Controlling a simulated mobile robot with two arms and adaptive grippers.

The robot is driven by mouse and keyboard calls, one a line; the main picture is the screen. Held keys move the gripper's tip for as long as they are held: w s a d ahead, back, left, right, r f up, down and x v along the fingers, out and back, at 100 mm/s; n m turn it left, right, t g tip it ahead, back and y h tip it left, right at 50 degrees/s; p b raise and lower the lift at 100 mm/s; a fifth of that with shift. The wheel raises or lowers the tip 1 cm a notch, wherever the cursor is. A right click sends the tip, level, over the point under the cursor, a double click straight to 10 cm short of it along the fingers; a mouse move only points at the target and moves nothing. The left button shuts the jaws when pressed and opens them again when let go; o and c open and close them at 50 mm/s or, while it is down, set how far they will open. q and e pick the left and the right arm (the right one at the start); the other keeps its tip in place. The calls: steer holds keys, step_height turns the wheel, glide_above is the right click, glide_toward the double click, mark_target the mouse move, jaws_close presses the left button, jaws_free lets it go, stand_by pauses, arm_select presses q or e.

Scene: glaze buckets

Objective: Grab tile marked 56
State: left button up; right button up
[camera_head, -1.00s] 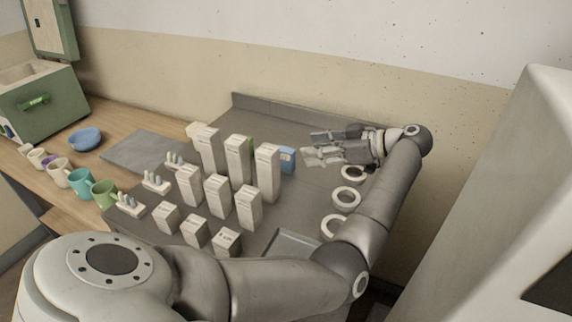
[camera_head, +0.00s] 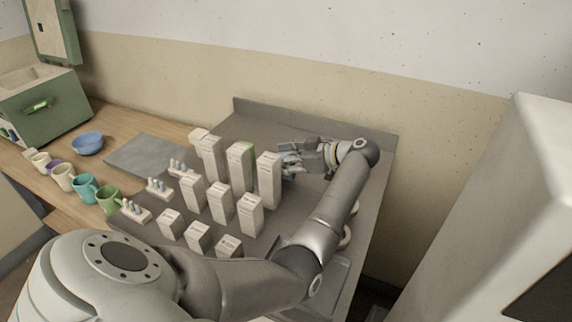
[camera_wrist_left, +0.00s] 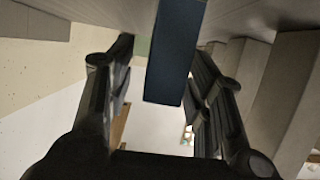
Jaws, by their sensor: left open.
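My left gripper (camera_head: 298,158) reaches in from the right over the dark grey board, behind the tall pale blocks, its fingers open. In the left wrist view, a dark blue block (camera_wrist_left: 175,55) stands between the two open fingers, with a gap visible on the left side; contact on the right is unclear. In the head view the fingers mostly cover this block. Several pale upright blocks (camera_head: 269,182) stand in rows of different heights. Their markings are too small to read, so I cannot tell which tile bears 56. My right gripper is not in view.
A green-edged block (camera_head: 251,149) shows behind the tall blocks, close to my fingers. Small peg racks (camera_head: 159,187), mugs (camera_head: 85,187) and a blue bowl (camera_head: 87,143) are on the left. White rings (camera_head: 348,237) lie partly hidden under my arm. The raised board edge (camera_head: 310,122) runs behind.

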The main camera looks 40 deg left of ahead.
arm_select(q)
jaws_close()
